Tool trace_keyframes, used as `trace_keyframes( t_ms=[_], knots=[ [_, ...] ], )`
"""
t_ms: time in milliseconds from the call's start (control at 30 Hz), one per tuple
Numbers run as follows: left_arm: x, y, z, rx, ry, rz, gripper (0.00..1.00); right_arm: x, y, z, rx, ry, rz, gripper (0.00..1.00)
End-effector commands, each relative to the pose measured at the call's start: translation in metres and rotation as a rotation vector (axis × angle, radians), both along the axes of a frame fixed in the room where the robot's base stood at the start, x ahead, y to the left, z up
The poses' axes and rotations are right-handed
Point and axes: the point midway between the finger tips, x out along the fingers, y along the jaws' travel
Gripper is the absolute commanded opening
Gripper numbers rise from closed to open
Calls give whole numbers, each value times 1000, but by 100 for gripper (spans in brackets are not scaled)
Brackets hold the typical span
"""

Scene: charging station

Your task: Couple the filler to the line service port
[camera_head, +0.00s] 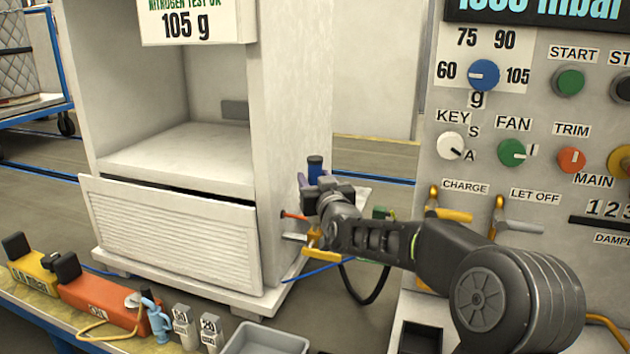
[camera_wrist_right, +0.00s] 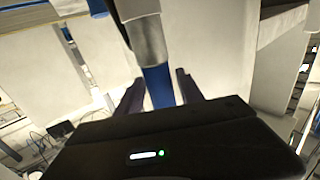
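My right gripper (camera_head: 308,183) is beside the right wall of the white cabinet (camera_head: 292,120). It appears shut on the filler (camera_head: 315,170), an upright blue piece with a dark top. In the right wrist view the filler shows as a blue cylinder (camera_wrist_right: 158,86) with a grey metal part above it, between my two dark fingers (camera_wrist_right: 158,92). A short copper-coloured stub (camera_head: 293,215) sticks out of the cabinet wall just below and left of the gripper; it looks like the line service port. The filler is apart from it. My left gripper is not in view.
A yellow-handled fitting (camera_head: 322,240) and hoses hang below my right gripper. A control panel (camera_head: 540,110) stands at right, partly behind my arm.

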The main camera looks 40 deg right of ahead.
Motion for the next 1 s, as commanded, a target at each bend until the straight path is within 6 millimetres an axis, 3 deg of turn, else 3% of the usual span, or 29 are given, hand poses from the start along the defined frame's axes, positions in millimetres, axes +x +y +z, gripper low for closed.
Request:
trace_keyframes(
  t_ms=[133, 467, 1000],
  knots=[
    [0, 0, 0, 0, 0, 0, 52, 0, 0, -1, 0, 1, 0, 56],
    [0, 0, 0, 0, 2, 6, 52, -3, 1, -2, 1, 4, 0, 56],
    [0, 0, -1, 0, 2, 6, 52, -70, 27, 0, 0, 1, 0, 56]
  ],
)
